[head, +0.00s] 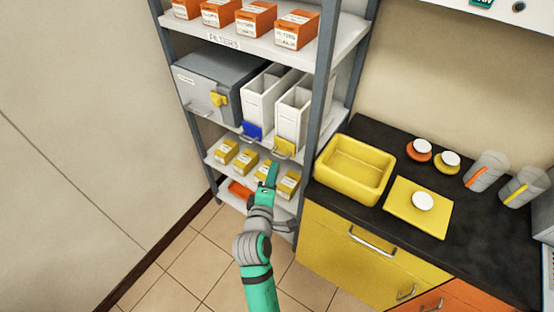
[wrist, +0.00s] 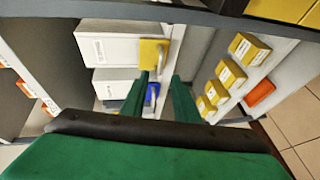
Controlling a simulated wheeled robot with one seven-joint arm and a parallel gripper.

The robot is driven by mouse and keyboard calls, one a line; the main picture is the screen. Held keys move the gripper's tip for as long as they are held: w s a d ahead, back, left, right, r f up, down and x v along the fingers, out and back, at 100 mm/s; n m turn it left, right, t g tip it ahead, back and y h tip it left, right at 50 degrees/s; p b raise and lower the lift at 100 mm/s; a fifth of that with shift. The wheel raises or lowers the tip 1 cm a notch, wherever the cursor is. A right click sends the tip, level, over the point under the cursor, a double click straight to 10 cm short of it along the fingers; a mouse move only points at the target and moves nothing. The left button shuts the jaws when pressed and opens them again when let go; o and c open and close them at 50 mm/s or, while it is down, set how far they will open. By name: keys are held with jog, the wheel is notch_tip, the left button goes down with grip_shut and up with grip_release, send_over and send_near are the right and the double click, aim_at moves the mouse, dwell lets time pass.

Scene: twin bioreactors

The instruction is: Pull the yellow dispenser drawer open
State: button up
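Two white dispensers stand side by side on the middle shelf in the head view. The right one has a yellow drawer front (head: 285,147) with a grey handle, and the left one a blue front (head: 251,131). My gripper (head: 271,170) is below and slightly left of the yellow front in the head view. In the wrist view the yellow front (wrist: 150,53) and its handle show just beyond and between the tips of my gripper (wrist: 160,77). The fingers are apart with nothing between them, and no contact with the handle shows. The yellow drawer looks shut.
Yellow boxes (head: 245,161) line the lower shelf around my gripper. A grey cabinet (head: 215,82) stands left of the dispensers. A shelf post (head: 316,112) rises just right of them. A yellow bin (head: 352,170) sits on the dark counter to the right.

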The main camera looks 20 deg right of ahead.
jog(key=x, duration=0.8)
grip_shut()
